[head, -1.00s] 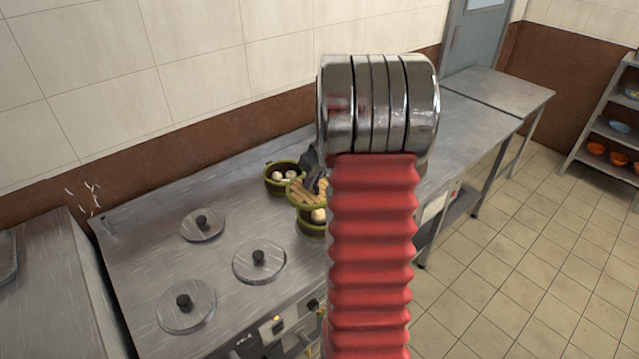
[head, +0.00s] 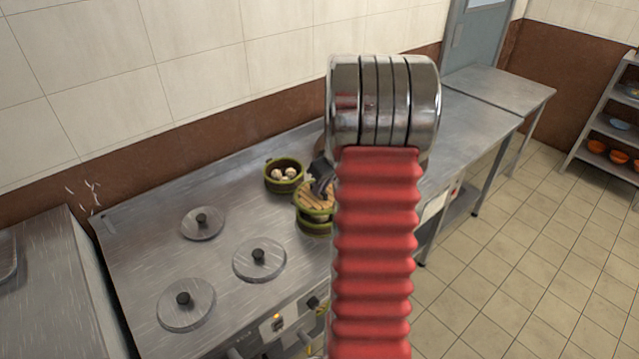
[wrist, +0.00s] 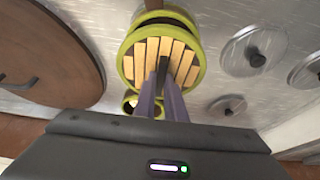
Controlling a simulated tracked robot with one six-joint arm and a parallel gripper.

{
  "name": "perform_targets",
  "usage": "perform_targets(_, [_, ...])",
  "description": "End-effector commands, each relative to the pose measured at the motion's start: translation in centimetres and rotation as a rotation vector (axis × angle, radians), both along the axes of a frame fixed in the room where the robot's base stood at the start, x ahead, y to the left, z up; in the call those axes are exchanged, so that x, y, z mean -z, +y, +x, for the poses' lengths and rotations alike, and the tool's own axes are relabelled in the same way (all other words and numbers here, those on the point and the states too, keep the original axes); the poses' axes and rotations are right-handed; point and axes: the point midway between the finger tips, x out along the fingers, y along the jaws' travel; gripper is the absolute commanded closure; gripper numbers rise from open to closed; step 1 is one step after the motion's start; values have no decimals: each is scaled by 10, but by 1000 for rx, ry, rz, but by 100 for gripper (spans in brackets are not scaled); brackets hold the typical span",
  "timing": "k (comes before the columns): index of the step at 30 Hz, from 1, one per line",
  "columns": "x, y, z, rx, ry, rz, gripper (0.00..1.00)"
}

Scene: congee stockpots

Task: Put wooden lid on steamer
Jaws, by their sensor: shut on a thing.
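The wooden lid (head: 316,194), slatted with a green rim, is held by my gripper (head: 322,180). In the wrist view the fingers (wrist: 161,72) are shut on the dark knob at the middle of the lid (wrist: 140,62). The front green steamer (head: 313,226) is right under the lid, and its rim shows past the lid in the wrist view (wrist: 165,18). The lid looks somewhat tilted; I cannot tell whether it touches the rim. My arm hides the right side of both in the head view.
A second open steamer (head: 284,183) with pale buns stands behind and left. Several round metal lids with black knobs (head: 258,262) sit on the steel stove top. A large brown disc (wrist: 48,48) lies on the left in the wrist view. A wall runs behind the stove.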

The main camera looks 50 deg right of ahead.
Motion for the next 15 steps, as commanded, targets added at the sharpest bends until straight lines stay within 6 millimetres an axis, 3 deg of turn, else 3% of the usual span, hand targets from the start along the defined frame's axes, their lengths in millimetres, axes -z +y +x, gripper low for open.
perform_targets(9, [26,1,0,0,2,2,100])
perform_targets(15, [33,1,0,0,1,1,100])
